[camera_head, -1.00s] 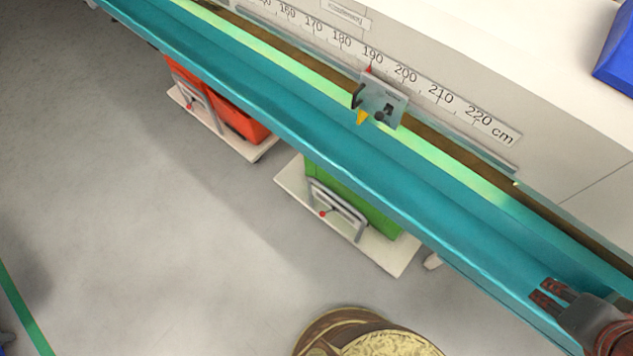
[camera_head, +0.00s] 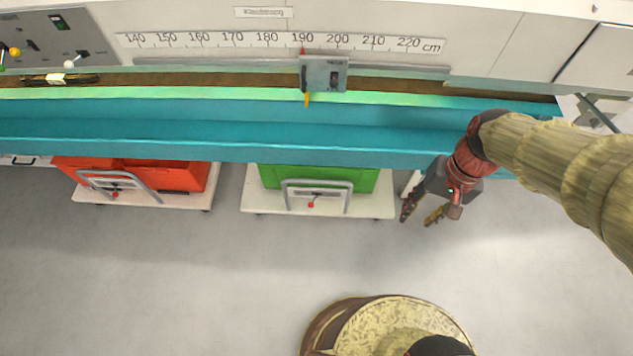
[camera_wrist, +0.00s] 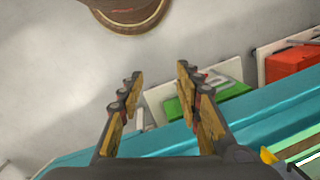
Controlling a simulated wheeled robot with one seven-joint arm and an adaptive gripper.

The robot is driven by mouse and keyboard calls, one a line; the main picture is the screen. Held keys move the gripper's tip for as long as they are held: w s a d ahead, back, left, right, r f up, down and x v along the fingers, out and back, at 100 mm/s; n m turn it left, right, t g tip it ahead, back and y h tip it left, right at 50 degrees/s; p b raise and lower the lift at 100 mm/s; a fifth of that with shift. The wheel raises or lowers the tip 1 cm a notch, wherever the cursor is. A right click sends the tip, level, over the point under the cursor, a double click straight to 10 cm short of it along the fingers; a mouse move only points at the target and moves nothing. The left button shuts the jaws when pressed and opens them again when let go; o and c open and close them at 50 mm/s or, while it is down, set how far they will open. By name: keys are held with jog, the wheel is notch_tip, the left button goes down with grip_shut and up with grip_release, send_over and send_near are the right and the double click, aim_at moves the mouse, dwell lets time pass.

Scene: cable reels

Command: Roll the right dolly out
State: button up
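The right dolly (camera_head: 262,205) is a white flat board under the teal bench (camera_head: 200,145). It carries a green crate (camera_head: 345,178) and has a grey handle (camera_head: 318,183) with a red knob (camera_head: 311,205) at its front. My gripper (camera_head: 422,220) is open and empty, to the right of the dolly and apart from it, with its fingers pointing down. In the wrist view, my two fingers (camera_wrist: 157,88) are spread, with the green crate (camera_wrist: 172,109) beyond them to the right.
A left dolly (camera_head: 90,197) with red crates (camera_head: 190,176) stands beside it. A slider (camera_head: 325,73) and centimetre scale (camera_head: 270,40) sit above the bench. My round base shows at the bottom. The floor (camera_head: 150,280) in front of the dollies is clear.

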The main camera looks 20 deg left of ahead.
jog(key=w+a+f+m+g+y, duration=0.1)
jog(key=a+f+m+y, duration=0.3)
jog(key=a+f+m, duration=0.65)
jog(key=w+a+f+m+g+y, duration=0.15)
jog(key=a+f+m+y, duration=0.45)
jog(key=f, duration=0.8)
jog(key=w+a+f+m+g+y, duration=0.1)
jog(key=a+f+m+y, duration=0.1)
jog(key=a+f+m, duration=0.65)
jog(key=m+t, duration=1.3)
jog(key=m, duration=0.5)
send_near(317, 182)
jog(key=w+a+f, duration=0.2)
jog(key=a, duration=0.1)
jog(key=b+x, duration=0.2)
jog(key=x, duration=0.4)
jog(key=shift+w+a+r, duration=0.15)
jog(key=shift+w+a, duration=0.05)
jog(key=shift+w, duration=0.15)
jog(key=shift+c, duration=1.1)
